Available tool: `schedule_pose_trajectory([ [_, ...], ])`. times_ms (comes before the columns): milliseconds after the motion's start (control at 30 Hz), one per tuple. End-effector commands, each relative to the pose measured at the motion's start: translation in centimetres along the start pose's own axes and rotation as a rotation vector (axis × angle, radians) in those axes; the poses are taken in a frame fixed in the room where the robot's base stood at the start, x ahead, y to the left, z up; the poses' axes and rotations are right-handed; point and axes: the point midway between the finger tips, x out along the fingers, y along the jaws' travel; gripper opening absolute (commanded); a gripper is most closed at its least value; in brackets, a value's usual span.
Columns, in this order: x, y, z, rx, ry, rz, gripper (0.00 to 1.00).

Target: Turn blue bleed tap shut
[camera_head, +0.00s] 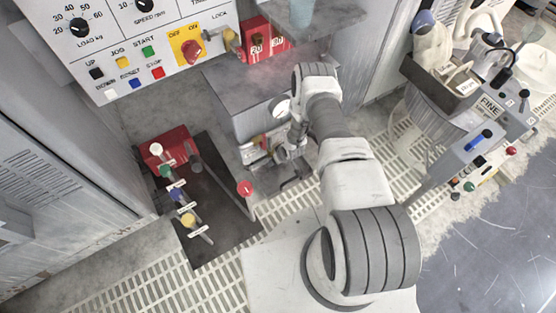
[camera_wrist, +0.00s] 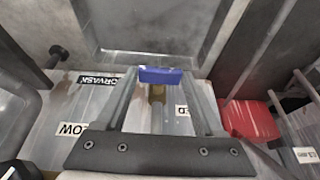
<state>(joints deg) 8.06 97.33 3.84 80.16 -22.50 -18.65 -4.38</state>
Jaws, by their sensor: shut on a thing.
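The blue bleed tap (camera_wrist: 160,76) has a short blue handle on a brass-coloured stem. It sits on a pale panel (camera_wrist: 65,125) with black-and-white labels, one partly hidden and ending in "ED" beside the tap. My gripper (camera_wrist: 161,80) has one finger on each side of the blue handle and is shut on it. The handle lies crosswise between the fingertips. In the head view my gripper (camera_head: 284,154) is low, in front of the grey cabinet, and its fingertips are hard to make out. I cannot make out this blue tap there.
A dark mat (camera_head: 215,210) with a red block (camera_head: 165,147) and coloured-knob levers lies left of my arm. A red knob (camera_head: 246,188) stands nearby. In the wrist view a red part (camera_wrist: 248,120) is close on the right, and a dark knob (camera_wrist: 57,54) is at left.

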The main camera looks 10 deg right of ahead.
Motion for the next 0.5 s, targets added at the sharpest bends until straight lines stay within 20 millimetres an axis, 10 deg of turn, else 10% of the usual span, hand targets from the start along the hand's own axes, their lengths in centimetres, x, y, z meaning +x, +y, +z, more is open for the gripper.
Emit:
schedule_pose_trajectory([
  [100,0.03,-0.09,0.15,0.001,-0.003,-0.001,0.14],
  [133,0.03,-0.09,0.15,0.001,-0.003,-0.001,0.74],
  [200,0.03,-0.08,0.13,0.001,-0.003,-0.001,0.86],
  [500,-0.04,-0.03,0.03,0.000,-0.001,0.000,1.00],
])
